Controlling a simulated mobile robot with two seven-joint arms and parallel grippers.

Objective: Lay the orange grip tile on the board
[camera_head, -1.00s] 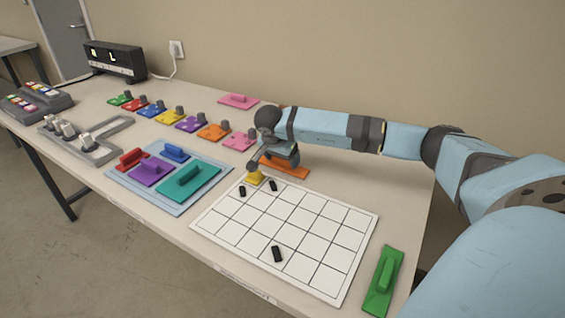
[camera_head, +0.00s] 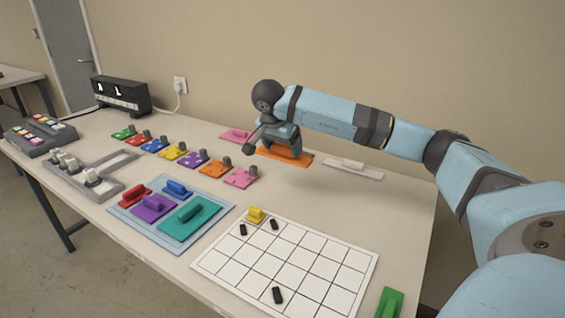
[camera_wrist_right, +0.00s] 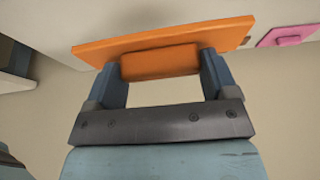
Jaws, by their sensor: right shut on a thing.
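The orange grip tile (camera_head: 285,156) is a flat plate with a block handle. My right gripper (camera_head: 290,148) is shut on its handle and holds it above the back of the table. In the right wrist view the handle (camera_wrist_right: 160,62) sits between the two fingers, with the orange plate (camera_wrist_right: 215,37) beyond it. The board (camera_head: 318,262) is a white gridded panel at the table's front; the held tile is behind it, apart from it. Several small black pegs and a yellow piece (camera_head: 256,214) are on or at the board. My left gripper is not in view.
A pale blue tray (camera_head: 122,217) with red, blue, purple and teal pieces lies left of the board. A row of coloured knobbed tiles (camera_head: 195,160) runs behind it. A green tile (camera_head: 389,303) lies right of the board. A white handled piece (camera_head: 353,169) lies at the back.

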